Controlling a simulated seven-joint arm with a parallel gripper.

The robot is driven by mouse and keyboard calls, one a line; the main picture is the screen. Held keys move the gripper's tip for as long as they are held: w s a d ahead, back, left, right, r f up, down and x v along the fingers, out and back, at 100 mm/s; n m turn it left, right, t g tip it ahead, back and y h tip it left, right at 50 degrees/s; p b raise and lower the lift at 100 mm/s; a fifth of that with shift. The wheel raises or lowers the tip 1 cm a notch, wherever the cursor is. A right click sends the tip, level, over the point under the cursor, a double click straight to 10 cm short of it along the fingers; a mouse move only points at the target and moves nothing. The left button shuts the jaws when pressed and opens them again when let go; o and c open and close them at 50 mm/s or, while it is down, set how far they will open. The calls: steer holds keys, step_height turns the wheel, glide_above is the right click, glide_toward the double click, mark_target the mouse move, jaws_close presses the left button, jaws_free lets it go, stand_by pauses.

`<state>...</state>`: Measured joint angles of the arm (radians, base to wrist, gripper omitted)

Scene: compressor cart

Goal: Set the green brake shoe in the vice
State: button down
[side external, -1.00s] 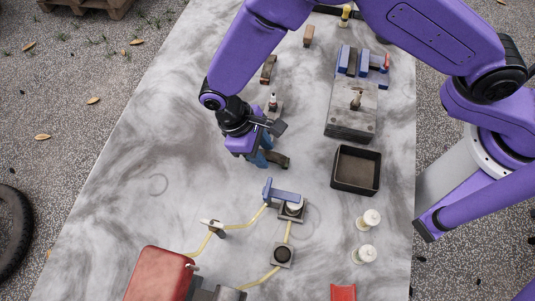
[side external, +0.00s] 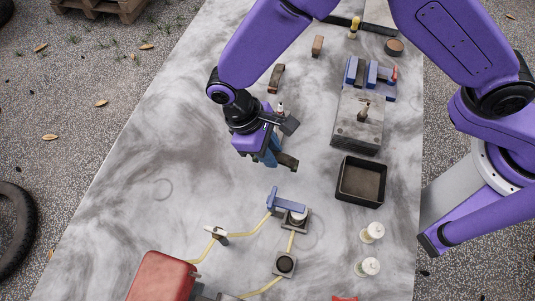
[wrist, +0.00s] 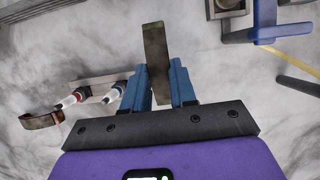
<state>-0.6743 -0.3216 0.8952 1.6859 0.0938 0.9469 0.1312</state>
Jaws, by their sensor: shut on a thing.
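My gripper (side external: 270,158) is shut on a dark olive-brown curved piece, the green brake shoe (side external: 288,162), above the middle of the bench. In the wrist view, the shoe (wrist: 155,50) stands out lengthwise between the blue fingers (wrist: 160,85), its far end beyond the fingertips. I cannot tell exactly how far it is from the bench top. The vice (side external: 370,74) is blue with a red part at its right. It stands at the back right, on or behind a grey metal block (side external: 357,125), well away from my gripper. Its jaw gap is hard to make out.
A black open tray (side external: 345,193) lies between my gripper and the right bench edge. A brown curved piece (side external: 276,76) and a small brown block (side external: 318,45) lie behind my gripper. A blue clamp fixture (side external: 287,204) with yellow tubing and a red box (side external: 160,276) are in front.

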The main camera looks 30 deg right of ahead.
steer(key=s+d+r, duration=0.1)
steer(key=r, duration=0.1)
steer(key=s+d+r, duration=0.1)
steer(key=d, duration=0.1)
steer(key=s+d+r, duration=0.1)
steer(key=r, duration=0.1)
steer(key=shift+s+d+r, duration=0.1)
steer(key=shift+d+r, duration=0.05)
steer(key=shift+r, duration=0.2)
steer(key=s+d+r, duration=0.3)
steer(key=s+d, duration=0.1)
steer(key=d, duration=0.2)
steer(key=m+y, duration=0.6)
steer(key=m, duration=1.2)
glide_above(362, 73)
steer(key=w+d, duration=0.1)
steer(key=f, duration=0.2)
steer(key=shift+w+d+f, duration=0.1)
steer(key=shift+f, duration=3.7)
steer(key=shift+f, duration=0.15)
steer(key=c, duration=0.9)
jaws_free()
